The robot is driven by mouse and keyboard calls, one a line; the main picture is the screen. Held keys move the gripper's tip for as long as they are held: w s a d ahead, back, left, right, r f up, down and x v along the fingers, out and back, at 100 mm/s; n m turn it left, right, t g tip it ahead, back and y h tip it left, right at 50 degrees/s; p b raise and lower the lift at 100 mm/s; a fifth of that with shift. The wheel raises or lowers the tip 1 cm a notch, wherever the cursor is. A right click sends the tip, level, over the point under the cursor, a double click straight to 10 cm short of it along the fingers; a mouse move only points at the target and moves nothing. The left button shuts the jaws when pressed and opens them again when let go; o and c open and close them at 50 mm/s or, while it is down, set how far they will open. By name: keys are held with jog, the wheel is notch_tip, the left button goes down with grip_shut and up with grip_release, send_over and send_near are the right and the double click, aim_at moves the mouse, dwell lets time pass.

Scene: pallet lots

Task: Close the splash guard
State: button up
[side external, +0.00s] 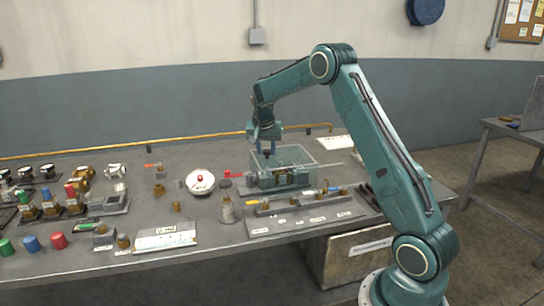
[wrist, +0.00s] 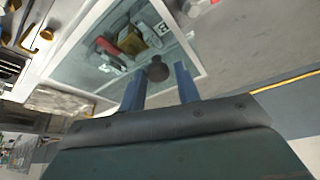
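The splash guard (side external: 292,154) is a clear box-like cover with a pale frame, standing over a small machine on the bench. In the wrist view its clear panel (wrist: 75,54) has a white rim, and a dark round knob (wrist: 158,71) sits near one edge. My gripper (side external: 267,154) points down over the left part of the guard. In the wrist view its two blue fingers (wrist: 159,78) are apart, with the knob showing between their tips and a gap on each side. I cannot tell whether the fingertips reach down to the knob's height.
Under the panel are a red part (wrist: 107,45) and a brass block (wrist: 131,41). A white dish with a red knob (side external: 200,181) and a bottle (side external: 227,209) stand left of the guard. A fixture rail (side external: 305,212) lies in front. The bench behind the guard is mostly clear.

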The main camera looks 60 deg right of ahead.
jog(key=o, duration=0.3)
jog(key=shift+w+a, duration=0.15)
jog(key=shift+a, duration=0.05)
jog(key=shift+d, duration=0.1)
jog(key=shift+r, duration=0.15)
jog(key=v, duration=1.3)
jog(key=shift+s+a+r, duration=0.2)
jog(key=shift+a, duration=0.05)
